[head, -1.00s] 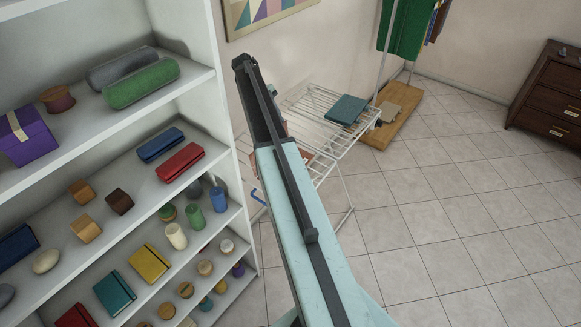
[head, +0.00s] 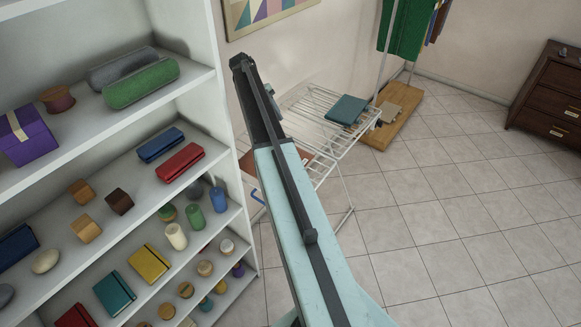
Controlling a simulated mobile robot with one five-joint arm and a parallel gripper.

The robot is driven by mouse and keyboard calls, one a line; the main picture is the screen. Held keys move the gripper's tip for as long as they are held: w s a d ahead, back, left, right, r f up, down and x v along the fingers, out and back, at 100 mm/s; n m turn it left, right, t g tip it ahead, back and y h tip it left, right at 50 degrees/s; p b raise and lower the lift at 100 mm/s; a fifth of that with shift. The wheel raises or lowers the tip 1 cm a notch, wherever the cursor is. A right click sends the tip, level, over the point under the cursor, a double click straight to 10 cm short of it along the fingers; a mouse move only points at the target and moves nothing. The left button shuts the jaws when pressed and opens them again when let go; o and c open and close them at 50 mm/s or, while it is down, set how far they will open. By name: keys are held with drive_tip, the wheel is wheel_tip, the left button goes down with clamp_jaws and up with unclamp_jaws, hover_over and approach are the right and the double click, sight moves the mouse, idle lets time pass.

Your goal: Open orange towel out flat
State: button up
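A dull orange-brown cloth, which looks like the orange towel (head: 304,155), shows at the white wire drying rack (head: 325,140). My arm crosses in front of it, and a second patch of similar colour shows left of the arm. I cannot tell how far the cloth is spread or folded. My pale teal and dark arm reaches up across the middle of the view. My gripper's fingers are not visible and seem hidden behind the arm.
A dark teal folded item (head: 347,109) lies on the rack's far end. A white shelf unit (head: 228,150) with several small objects stands close on the left. A wooden board (head: 385,131) and a dark dresser (head: 549,95) stand behind. Tiled floor at right is clear.

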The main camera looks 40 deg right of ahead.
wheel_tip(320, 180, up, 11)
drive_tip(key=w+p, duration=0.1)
drive_tip(key=p, duration=0.9)
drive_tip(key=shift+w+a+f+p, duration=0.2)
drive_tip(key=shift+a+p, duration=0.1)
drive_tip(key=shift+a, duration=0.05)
